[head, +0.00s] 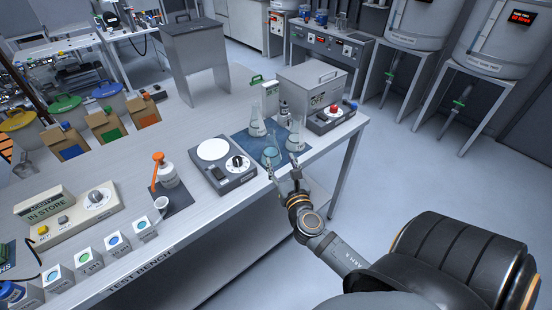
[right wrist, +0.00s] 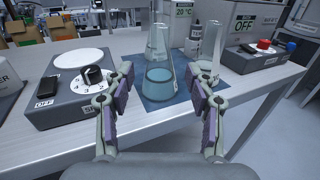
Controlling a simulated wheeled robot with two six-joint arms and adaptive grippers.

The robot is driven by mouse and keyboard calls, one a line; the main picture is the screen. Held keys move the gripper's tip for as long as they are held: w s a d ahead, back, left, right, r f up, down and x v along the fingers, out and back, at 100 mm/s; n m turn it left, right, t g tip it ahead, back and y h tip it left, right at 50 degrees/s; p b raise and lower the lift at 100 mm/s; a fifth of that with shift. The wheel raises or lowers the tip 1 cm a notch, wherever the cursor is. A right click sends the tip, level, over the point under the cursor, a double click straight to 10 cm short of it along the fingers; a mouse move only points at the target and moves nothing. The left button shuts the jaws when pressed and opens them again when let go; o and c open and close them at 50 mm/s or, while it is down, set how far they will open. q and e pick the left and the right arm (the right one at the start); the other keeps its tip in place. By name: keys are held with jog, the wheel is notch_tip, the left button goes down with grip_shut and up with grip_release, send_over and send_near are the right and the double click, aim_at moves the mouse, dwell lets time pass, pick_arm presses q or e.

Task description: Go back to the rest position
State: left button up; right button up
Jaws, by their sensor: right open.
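My right gripper (head: 284,173) is open and empty at the front edge of the bench, just in front of the glass flasks. In the right wrist view its two fingers (right wrist: 160,112) stand wide apart, with a flask of pale blue liquid (right wrist: 159,75) beyond the gap. That flask (head: 271,156) stands upright on a dark blue mat (head: 246,143). Two more flasks (head: 257,125) (head: 296,135) stand on the mat behind. My left gripper is not in view.
A stirrer with a white plate and dial (head: 222,164) stands left of the mat. A grey box (head: 312,86) and a small box with a red knob (head: 333,115) stand behind right. The bench (head: 110,165) holds bottles and cartons further left. The floor at right (head: 400,170) is clear.

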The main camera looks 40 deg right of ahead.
jog(key=s+d+f+m+g+h, duration=0.15)
jog(key=s+f+m+g, duration=0.5)
jog(key=m, duration=1.25)
jog(key=s+a+f+m+g+y, duration=0.5)
jog(key=s+a+m+g+y, duration=0.15)
jog(key=s+a+m, duration=0.45)
jog(key=s+d+f+m+g, duration=0.1)
jog(key=d+f, duration=0.1)
jog(key=f, duration=1.1)
jog(key=s+d+f+m+g, duration=0.1)
jog(key=f, duration=1.2)
jog(key=s+d+f, duration=0.1)
jog(key=s+f, duration=1.5)
jog(key=s, duration=0.2)
jog(key=shift+s+d+f+g, duration=0.2)
jog(key=shift+s+f+g, duration=0.1)
jog(key=shift+f+g, duration=0.1)
